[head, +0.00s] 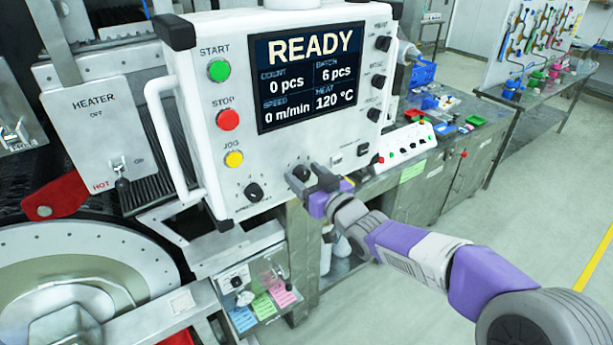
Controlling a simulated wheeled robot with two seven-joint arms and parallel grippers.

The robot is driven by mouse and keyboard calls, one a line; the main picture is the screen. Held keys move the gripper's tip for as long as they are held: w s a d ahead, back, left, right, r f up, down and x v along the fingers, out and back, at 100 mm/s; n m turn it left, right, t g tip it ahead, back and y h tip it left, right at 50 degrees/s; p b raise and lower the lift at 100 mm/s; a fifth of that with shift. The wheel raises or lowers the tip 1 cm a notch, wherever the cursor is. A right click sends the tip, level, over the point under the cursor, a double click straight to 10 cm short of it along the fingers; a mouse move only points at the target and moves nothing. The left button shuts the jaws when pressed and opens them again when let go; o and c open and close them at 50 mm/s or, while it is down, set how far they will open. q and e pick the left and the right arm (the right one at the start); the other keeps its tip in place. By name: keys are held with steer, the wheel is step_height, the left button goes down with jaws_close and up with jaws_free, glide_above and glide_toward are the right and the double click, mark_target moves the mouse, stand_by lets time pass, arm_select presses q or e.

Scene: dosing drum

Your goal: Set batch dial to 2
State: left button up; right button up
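The white control panel (200,110) fills the upper middle. Its screen (310,77) reads READY, with count 0 pcs, batch 6 pcs, speed 0 m/min and heat 120 °C. Two black dials sit on its lower edge: a left dial (254,191) and a right dial (302,172). Their labels are too small to read, so I cannot tell which is the batch dial. My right gripper (305,177) is at the right dial, its fingertips apart on either side of it and partly covering it. I cannot tell whether they touch it. My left gripper is out of view.
Green start (219,71), red stop (228,119) and yellow jog (234,159) buttons line the panel's left side. A white handle (163,140) stands out at left. More black knobs run down the right edge. A heater box (92,125) is at left, a workbench (430,185) behind.

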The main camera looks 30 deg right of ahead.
steer(key=c, duration=1)
steer(key=shift+o, duration=0.2)
steer(key=shift+f+n+b, duration=0.1)
steer(key=shift+n+b, duration=0.5)
steer(key=shift+b, duration=0.2)
steer(key=n+b, duration=0.5)
steer(key=b, duration=0.1)
steer(key=shift+a+f+n, duration=0.1)
steer(key=shift+a+n, duration=0.05)
steer(key=shift+n, duration=0.25)
steer(key=n+b, duration=0.2)
steer(key=shift+n, duration=0.3)
steer(key=n+b, duration=0.1)
steer(key=n, duration=0.1)
steer(key=shift+n+b, duration=0.3)
steer(key=shift+n, duration=0.1)
steer(key=n+b, duration=0.1)
steer(key=n, duration=0.2)
steer(key=shift+n+b, duration=0.45)
steer(key=shift+n, duration=0.85)
